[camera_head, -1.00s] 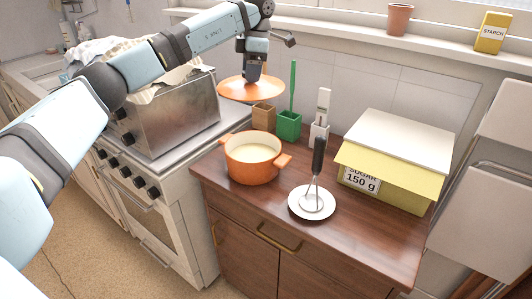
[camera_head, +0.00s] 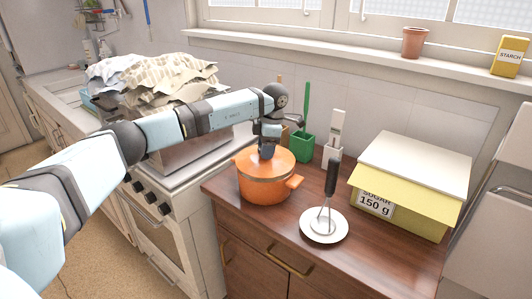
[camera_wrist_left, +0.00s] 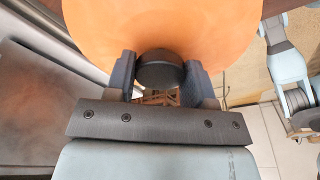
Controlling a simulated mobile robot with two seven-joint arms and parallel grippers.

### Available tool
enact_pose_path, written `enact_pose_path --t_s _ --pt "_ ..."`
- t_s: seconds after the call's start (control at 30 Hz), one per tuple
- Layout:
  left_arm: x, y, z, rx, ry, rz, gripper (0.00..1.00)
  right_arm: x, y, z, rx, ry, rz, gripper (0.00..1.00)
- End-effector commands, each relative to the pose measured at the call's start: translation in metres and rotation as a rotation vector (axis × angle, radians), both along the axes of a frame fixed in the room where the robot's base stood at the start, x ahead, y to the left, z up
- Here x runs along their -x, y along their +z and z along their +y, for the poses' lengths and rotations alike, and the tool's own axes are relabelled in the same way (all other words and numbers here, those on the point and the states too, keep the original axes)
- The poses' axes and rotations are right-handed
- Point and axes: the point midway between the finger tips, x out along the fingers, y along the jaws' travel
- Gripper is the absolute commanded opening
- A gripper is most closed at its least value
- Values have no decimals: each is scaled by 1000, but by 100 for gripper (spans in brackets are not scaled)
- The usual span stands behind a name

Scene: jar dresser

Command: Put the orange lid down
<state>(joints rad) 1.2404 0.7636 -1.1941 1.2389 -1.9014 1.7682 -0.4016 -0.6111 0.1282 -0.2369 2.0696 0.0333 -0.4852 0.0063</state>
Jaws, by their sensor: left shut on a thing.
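The orange lid (camera_head: 266,160) sits over the mouth of the orange pot (camera_head: 265,187) on the wooden dresser in the head view. It looks level, and the pot's contents are hidden under it. My left gripper (camera_head: 267,152) is above the lid, shut on its dark knob. In the left wrist view the lid (camera_wrist_left: 160,25) fills the top, and its black knob (camera_wrist_left: 160,72) is between the two fingers of my left gripper (camera_wrist_left: 158,80). I cannot tell whether the lid bears fully on the rim. My right gripper is not in view.
Behind are a green holder (camera_head: 301,147) and a yellow sugar box (camera_head: 405,205). The stove (camera_head: 165,215) is left. The dresser's front right (camera_head: 385,262) is clear.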

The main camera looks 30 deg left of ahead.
Motion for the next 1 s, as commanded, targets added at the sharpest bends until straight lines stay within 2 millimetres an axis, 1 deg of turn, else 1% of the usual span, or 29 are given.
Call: enact_pose_path --t_s 0.03,0.1,0.43,0.47,0.5,0.53,0.57,0.87,0.97,1.0 --pt "0 -9 0 0 0 1 22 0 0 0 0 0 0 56" --pt "0 -16 0 -1 0 1 22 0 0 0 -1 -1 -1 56" --pt "0 -19 0 -1 0 -1 22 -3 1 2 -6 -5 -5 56" --pt "0 -19 0 -1 -1 -1 54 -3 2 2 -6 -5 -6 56" --pt "0 -19 0 -1 -1 -1 63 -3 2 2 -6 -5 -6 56" --pt "0 -19 0 -1 -1 -1 70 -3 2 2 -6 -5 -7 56" --pt "0 -19 0 -1 -1 -1 74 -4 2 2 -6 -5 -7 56" --pt "0 -17 0 0 -1 -1 74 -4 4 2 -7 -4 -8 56" --pt "-2 -8 -1 1 0 -3 74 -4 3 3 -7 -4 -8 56" --pt "-2 -2 -2 1 0 -5 74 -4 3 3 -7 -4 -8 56"
